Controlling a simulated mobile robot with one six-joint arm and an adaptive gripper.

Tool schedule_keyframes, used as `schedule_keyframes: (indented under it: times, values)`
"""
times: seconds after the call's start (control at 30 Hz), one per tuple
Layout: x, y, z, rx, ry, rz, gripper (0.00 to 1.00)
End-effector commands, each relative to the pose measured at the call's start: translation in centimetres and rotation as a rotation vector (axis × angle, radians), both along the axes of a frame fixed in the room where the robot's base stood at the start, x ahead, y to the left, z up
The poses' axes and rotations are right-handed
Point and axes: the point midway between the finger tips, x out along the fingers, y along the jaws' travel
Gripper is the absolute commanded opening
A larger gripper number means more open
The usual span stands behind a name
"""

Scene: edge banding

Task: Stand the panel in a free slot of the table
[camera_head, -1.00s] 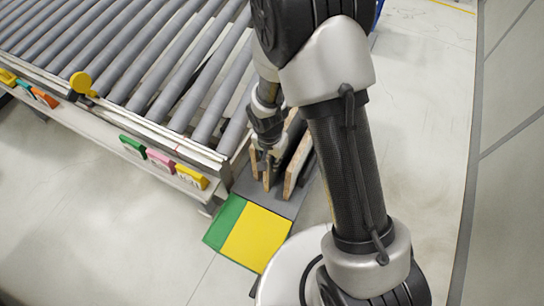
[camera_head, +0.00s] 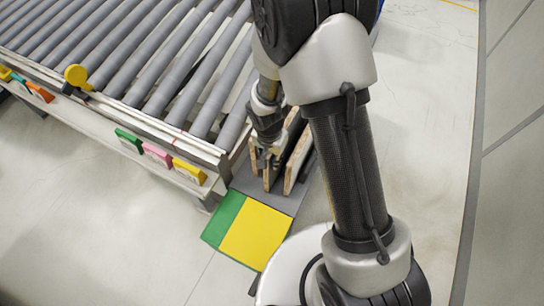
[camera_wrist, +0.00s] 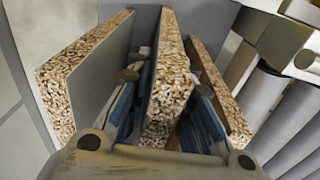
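Three upright panels with chipboard edges show in the wrist view: a left panel (camera_wrist: 82,72), a middle panel (camera_wrist: 168,88) and a right panel (camera_wrist: 222,92). In the head view they stand close together at the dark grey slotted table (camera_head: 262,197), partly hidden by my arm; the right panel (camera_head: 297,162) shows best. My gripper (camera_head: 267,154) points down among them. In the wrist view its blue-grey fingers straddle the middle panel, one on each face, and appear closed on it. The panel's lower edge and its seating in a slot are hidden.
A roller conveyor (camera_head: 150,60) stands close at the left, with coloured tags along its side rail. A green and yellow mat (camera_head: 255,236) lies in front of the slotted table. The floor at the right is clear up to a wall.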

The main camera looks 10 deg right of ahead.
Motion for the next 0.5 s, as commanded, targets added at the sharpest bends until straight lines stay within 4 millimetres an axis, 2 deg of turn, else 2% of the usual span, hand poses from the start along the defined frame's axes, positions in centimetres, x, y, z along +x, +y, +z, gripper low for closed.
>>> schedule_keyframes:
  times: [0.23,0.5]
  values:
    - [-0.17,-0.05,-0.12,-0.002,0.005,0.000,0.40]
    - [-0.45,-0.13,-0.27,-0.004,0.012,-0.002,0.40]
